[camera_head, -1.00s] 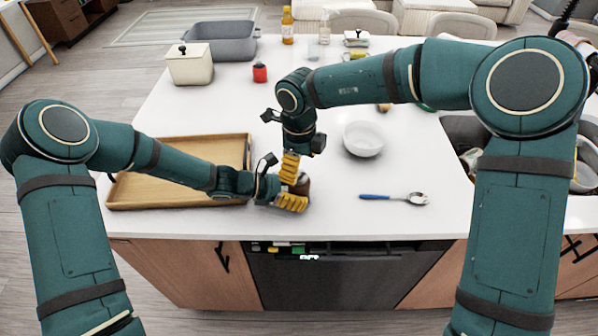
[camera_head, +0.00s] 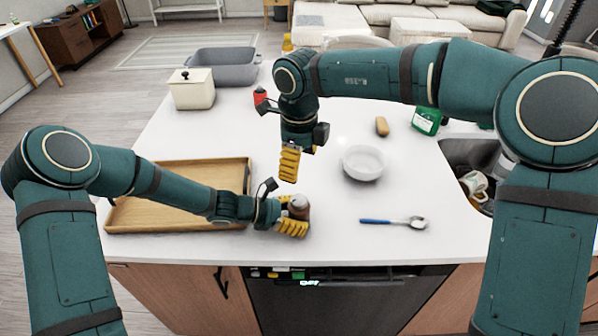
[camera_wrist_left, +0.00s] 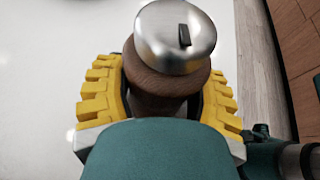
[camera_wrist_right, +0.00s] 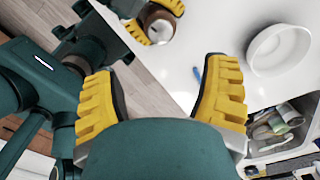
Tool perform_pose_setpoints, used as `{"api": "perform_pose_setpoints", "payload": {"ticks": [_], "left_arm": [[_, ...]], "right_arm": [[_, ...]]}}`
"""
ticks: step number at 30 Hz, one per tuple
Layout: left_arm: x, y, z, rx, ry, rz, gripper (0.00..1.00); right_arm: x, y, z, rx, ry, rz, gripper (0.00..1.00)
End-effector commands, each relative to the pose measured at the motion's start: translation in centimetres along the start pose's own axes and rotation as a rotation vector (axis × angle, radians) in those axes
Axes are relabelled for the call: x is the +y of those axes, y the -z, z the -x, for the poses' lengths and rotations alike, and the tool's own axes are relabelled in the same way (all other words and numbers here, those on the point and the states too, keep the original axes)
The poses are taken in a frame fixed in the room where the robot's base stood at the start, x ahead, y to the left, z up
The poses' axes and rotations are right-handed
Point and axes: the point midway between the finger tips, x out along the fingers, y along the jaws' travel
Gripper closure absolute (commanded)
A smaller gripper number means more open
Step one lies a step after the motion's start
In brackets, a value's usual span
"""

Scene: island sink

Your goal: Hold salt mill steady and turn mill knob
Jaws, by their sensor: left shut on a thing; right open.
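The salt mill (camera_head: 299,207) has a brown wooden body and stands upright on the white counter near its front edge. My left gripper (camera_head: 293,213) is shut around the body. In the left wrist view the mill's silver domed knob (camera_wrist_left: 176,37), with a dark slot mark, rises above the yellow fingers (camera_wrist_left: 163,95). My right gripper (camera_head: 288,178) hangs above and behind the mill, fingers down, open and empty. In the right wrist view the mill (camera_wrist_right: 158,22) shows at the top, away from the open fingers (camera_wrist_right: 165,90).
A wooden tray (camera_head: 125,216) lies left of the mill. A white bowl (camera_head: 363,163) and a blue-handled spoon (camera_head: 395,222) are to the right. A sink (camera_head: 470,155) is at far right. A cream canister (camera_head: 192,90) and grey basin (camera_head: 225,68) stand at the back left.

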Motion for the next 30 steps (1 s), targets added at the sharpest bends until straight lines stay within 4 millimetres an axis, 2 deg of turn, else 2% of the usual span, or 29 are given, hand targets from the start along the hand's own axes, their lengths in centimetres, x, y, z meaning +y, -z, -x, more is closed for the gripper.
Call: {"api": "perform_pose_setpoints", "payload": {"ticks": [9, 17, 20, 30], "left_arm": [[0.0, 0.0, 0.0, -0.001, 0.0, 0.0, 0.84], [0.0, 0.0, 0.0, -0.001, 0.0, 0.0, 0.84], [0.0, 0.0, 0.0, -0.001, 0.0, 0.0, 0.84], [0.0, 0.0, 0.0, -0.001, 0.0, 0.0, 0.84]], "right_arm": [[0.1, -0.1, -0.1, 0.0, 0.0, 0.374, 0.26], [0.1, 0.0, -0.8, 0.002, 0.001, 0.496, 0.26], [0.1, 0.0, -2.2, 0.002, 0.0, 0.495, 0.26], [0.1, 0.0, -8.6, 0.002, 0.0, 0.493, 0.26]]}}
